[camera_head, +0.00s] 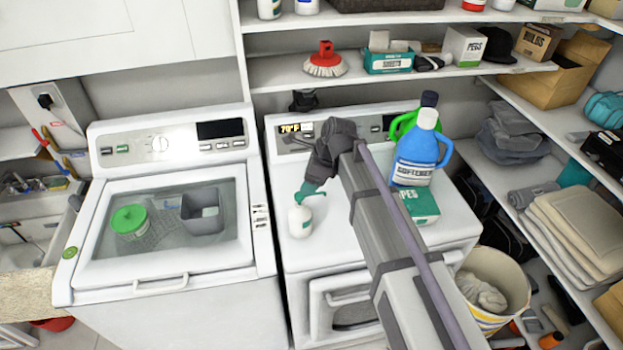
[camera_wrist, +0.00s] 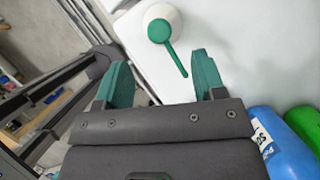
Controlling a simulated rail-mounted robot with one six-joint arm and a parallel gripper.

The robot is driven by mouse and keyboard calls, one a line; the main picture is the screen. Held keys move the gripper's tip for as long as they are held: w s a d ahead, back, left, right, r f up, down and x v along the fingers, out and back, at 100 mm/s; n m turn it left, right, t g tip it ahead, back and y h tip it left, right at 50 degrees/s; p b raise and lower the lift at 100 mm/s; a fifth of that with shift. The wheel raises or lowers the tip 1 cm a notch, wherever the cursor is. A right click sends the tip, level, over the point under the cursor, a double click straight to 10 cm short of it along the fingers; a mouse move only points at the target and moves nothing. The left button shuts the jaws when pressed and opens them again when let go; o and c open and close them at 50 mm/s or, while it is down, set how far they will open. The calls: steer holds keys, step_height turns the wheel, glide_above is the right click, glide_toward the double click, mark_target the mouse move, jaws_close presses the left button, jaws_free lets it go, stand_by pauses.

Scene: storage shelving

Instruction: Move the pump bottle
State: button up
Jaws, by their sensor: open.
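The pump bottle (camera_head: 300,222) is white with a green pump top and stands upright on top of the right-hand white machine, near its left front. In the wrist view the pump bottle (camera_wrist: 172,14) is at the top, seen from above, with its green spout (camera_wrist: 168,47) pointing back toward the gap between my fingers. My gripper (camera_head: 309,190) is at the pump's height, just behind it in the head view. In the wrist view my gripper (camera_wrist: 163,72) has its green fingers apart with nothing held between them. The bottle's body lies beyond the fingertips; I cannot tell whether they touch.
A blue softener bottle (camera_head: 418,152), a green bottle (camera_head: 402,124) and a green box (camera_head: 420,205) stand to the right on the same machine. Shelves (camera_head: 275,72) rise behind.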

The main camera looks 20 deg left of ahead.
mark_target(301, 195)
steer(key=b+x, duration=0.8)
steer(key=x, duration=0.2)
steer(key=shift+f+b, duration=0.15)
steer(key=shift+b, duration=0.2)
steer(key=shift+c, duration=0.2)
jaws_close()
